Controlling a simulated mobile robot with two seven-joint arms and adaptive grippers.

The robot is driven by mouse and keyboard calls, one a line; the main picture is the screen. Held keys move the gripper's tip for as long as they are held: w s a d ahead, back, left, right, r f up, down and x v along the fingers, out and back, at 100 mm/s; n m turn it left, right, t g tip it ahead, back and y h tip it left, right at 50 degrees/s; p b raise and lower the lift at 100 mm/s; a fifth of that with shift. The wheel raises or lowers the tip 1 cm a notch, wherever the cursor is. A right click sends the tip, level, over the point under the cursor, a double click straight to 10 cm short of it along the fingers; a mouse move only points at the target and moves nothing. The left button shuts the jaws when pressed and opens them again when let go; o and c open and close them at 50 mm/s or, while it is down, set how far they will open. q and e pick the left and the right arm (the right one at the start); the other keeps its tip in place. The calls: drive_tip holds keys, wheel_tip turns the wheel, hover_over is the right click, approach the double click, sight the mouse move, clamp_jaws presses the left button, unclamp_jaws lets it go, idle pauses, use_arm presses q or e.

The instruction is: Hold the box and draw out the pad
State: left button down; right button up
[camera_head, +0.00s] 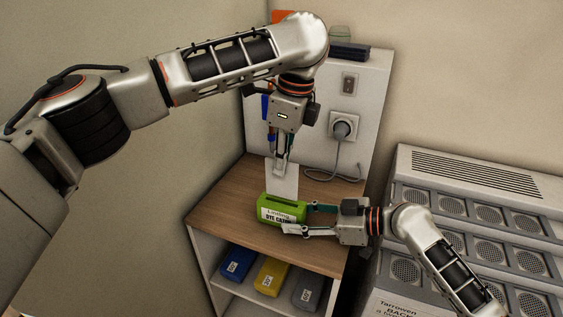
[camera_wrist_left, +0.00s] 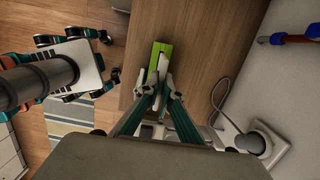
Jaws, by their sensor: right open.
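The green box (camera_head: 270,212) stands on the wooden top of the shelf unit, with a white label reading "DYE CAR…" on its front. The white pad (camera_head: 284,183) is upright above the box; whether its lower end is still inside is unclear. My left gripper (camera_head: 281,166) points down with its fingers closed on the pad's upper end. In the left wrist view, the fingers (camera_wrist_left: 160,88) meet around the pad, with the green box (camera_wrist_left: 163,48) beyond. My right gripper (camera_head: 304,220) comes from the right, its fingers open, one behind and one in front of the box's right end.
Blue (camera_head: 237,263), yellow (camera_head: 270,275) and grey (camera_head: 308,291) boxes lie on the lower shelf. A plug in a wall socket (camera_head: 343,126) has a cable hanging to the wooden top. A grey rack (camera_head: 470,190) stands at the right. The wooden top is clear left of the box.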

drive_tip(key=shift+v, duration=3)
drive_tip(key=o, duration=0.6)
drive_tip(key=shift+c, duration=0.2)
drive_tip(key=shift+d, duration=0.1)
